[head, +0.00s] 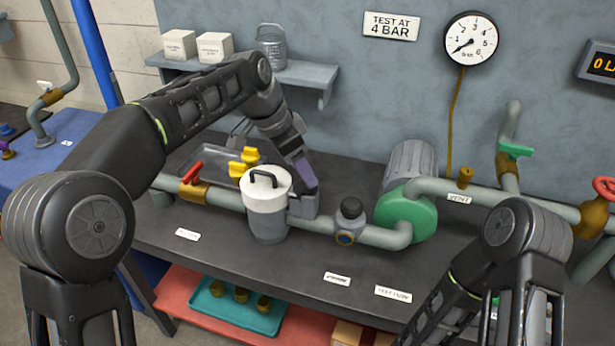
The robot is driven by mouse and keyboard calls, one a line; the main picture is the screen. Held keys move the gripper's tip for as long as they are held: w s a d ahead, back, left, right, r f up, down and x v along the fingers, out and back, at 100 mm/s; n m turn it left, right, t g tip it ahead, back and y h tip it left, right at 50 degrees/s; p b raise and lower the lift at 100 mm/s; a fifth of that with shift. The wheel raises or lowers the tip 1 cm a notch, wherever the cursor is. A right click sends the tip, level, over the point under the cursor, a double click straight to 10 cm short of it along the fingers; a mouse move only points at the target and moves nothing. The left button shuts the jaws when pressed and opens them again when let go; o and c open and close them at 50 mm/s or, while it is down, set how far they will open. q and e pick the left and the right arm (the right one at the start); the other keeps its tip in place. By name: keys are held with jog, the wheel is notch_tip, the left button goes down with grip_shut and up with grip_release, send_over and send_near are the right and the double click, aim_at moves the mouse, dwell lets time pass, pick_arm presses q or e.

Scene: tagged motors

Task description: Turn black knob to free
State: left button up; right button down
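The black knob (352,207) sits on top of a grey fitting with a round amber window, in the pipe run left of the green-faced pump (409,212). My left gripper (304,200) points down between the white-lidded canister (267,220) and the knob fitting. It is apart from the knob, to its left. Its fingertips are partly hidden by the canister, and I cannot tell whether they are open or hold anything. My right arm (500,260) comes in at the lower right; its gripper is out of the picture.
Grey pipes run along the dark bench (230,270). A pressure gauge (471,40) hangs above. The bench front near the labels is clear. A teal tray (237,308) lies below.

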aim_at(300, 188)
pick_arm(q)
jog(key=x, duration=0.4)
grip_shut()
dwell(0.6)
